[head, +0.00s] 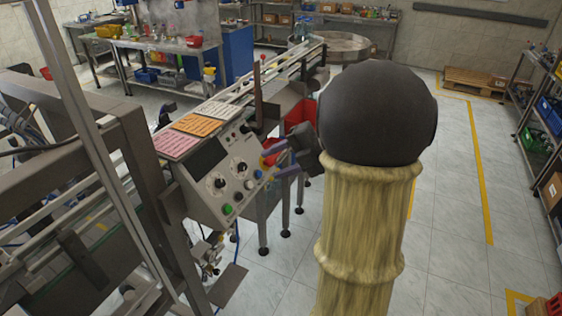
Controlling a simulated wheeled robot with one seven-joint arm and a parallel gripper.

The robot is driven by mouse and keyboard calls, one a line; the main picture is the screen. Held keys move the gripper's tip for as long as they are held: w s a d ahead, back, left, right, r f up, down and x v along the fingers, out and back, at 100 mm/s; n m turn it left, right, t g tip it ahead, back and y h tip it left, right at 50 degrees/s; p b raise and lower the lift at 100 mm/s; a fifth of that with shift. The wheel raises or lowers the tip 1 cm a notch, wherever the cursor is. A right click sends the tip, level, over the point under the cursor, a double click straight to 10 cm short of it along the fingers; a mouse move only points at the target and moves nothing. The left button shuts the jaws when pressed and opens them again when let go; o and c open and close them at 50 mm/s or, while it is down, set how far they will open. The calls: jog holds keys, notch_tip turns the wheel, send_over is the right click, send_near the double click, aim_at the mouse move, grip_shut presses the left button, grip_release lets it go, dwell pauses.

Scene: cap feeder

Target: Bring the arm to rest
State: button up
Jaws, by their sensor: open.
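My gripper (272,161) is in the middle of the head view, just right of the control panel (209,203) of the cap feeder. Its two bluish-purple fingers stand apart, pointing left towards the panel's right edge. I see nothing held between them. Something red and yellow shows behind the fingers, partly hidden. I cannot tell whether the fingers touch the panel. My arm, with a black rounded joint and a straw-coloured sleeve, fills the right centre and hides part of the floor.
The panel has dials, a green button and coloured label sheets (197,124). A grey metal frame (150,150) stands at the left. Behind are a workbench (160,42), a round metal bowl (338,44) and a pallet (475,80). Shelves line the right. Tiled floor right of my arm is clear.

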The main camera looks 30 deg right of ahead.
jog(key=shift+s+d+r, duration=0.15)
jog(key=shift+s+d, duration=0.05)
dwell(0.4)
jog(key=w+a+m+t+h+p, duration=0.1)
jog(key=w+a+m+t+h, duration=0.1)
jog(key=w+m+t+h, duration=0.75)
jog(key=s+a+f+m+g, duration=0.3)
jog(key=s+f+m+g, duration=0.1)
jog(key=s+m, duration=0.2)
jog(key=s+a+f+m+g+p, duration=0.1)
jog(key=s+a+f+m+g, duration=0.2)
jog(key=s, duration=0.5)
jog(key=s+a+f+m+g, duration=0.4)
jog(key=s+f+m+g, duration=0.2)
jog(key=s+m+g, duration=0.1)
jog(key=shift+m, duration=0.85)
jog(key=shift+w+y, duration=0.1)
jog(key=shift+y, duration=0.15)
